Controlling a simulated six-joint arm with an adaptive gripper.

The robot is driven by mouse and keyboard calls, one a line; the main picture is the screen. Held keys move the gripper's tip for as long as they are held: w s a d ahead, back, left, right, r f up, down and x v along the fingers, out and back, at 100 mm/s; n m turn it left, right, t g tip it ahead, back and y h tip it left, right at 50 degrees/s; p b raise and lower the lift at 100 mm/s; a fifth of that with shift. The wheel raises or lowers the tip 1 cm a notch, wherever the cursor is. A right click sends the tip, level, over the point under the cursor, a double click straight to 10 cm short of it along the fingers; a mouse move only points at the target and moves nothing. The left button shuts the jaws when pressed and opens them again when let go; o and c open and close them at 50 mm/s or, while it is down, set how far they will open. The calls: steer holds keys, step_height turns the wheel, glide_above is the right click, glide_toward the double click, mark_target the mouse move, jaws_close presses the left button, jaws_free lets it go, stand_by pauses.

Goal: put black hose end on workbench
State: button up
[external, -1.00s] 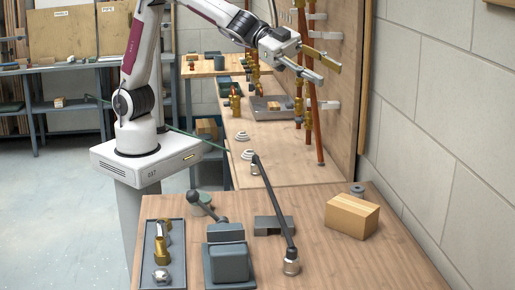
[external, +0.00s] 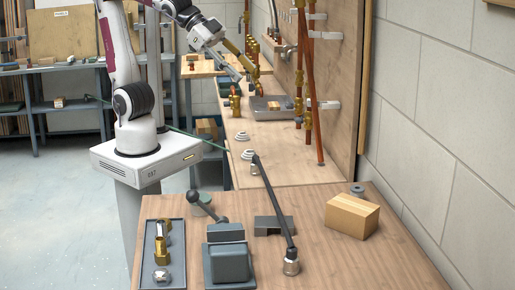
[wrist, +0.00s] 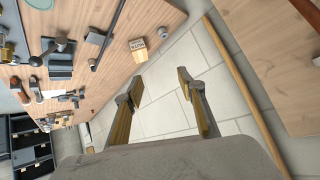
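The black hose (external: 273,205) is a thin dark line with a silver fitting at each end. Its near end fitting (external: 291,266) is on the front wooden workbench (external: 335,265). Its far end (external: 254,168) is at the wooden board behind; whether it is attached there is unclear. The hose also shows as a dark strip at the top of the wrist view (wrist: 105,38). My gripper (external: 249,73) is up over the rear bench, well away from the hose. In the wrist view my gripper (wrist: 156,84) is open, with nothing between its fingers.
A cardboard box (external: 351,215) sits right of the hose. A dark vise-like tool (external: 227,262) and a tray of brass fittings (external: 147,250) stand left of it. Copper pipes (external: 313,90) run up the wooden wall panel. The bench front right is clear.

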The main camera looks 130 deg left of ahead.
steer(key=s+d+f+g+h, duration=0.1)
steer(key=s+f, duration=0.3)
steer(key=s, duration=0.5)
steer(key=s+d+f+g+h, duration=0.1)
steer(key=s+d+f+g, duration=0.2)
steer(key=s, duration=0.7)
step_height(320, 180, down, 2)
steer(key=shift+d+f, duration=0.15)
steer(key=shift+d, duration=0.7)
